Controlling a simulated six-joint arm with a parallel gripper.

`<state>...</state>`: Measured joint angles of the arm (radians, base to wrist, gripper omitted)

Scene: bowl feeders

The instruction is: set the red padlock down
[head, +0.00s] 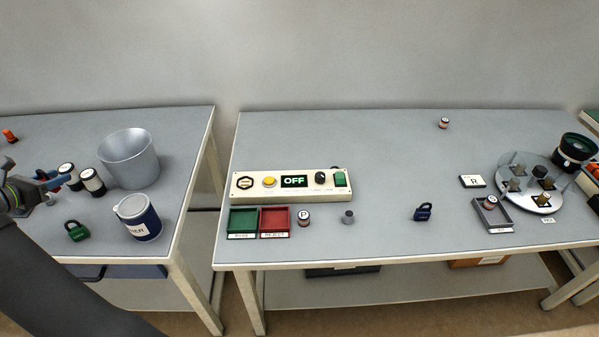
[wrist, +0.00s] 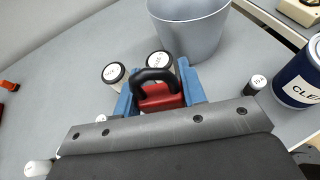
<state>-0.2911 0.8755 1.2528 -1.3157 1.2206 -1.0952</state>
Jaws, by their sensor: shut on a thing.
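The red padlock (wrist: 160,98), with a black shackle, is between the blue fingers of my gripper (wrist: 158,88) in the wrist view. The gripper is shut on its body, and the shackle points away from the palm. The padlock is hard to make out there. From these views I cannot tell whether it touches the tabletop.
A grey bucket (head: 129,159) and a blue-and-white tub (head: 139,217) stand right of my gripper. A green padlock (head: 77,231) lies near the front edge. A blue padlock (head: 423,212) is on the right table (head: 380,240).

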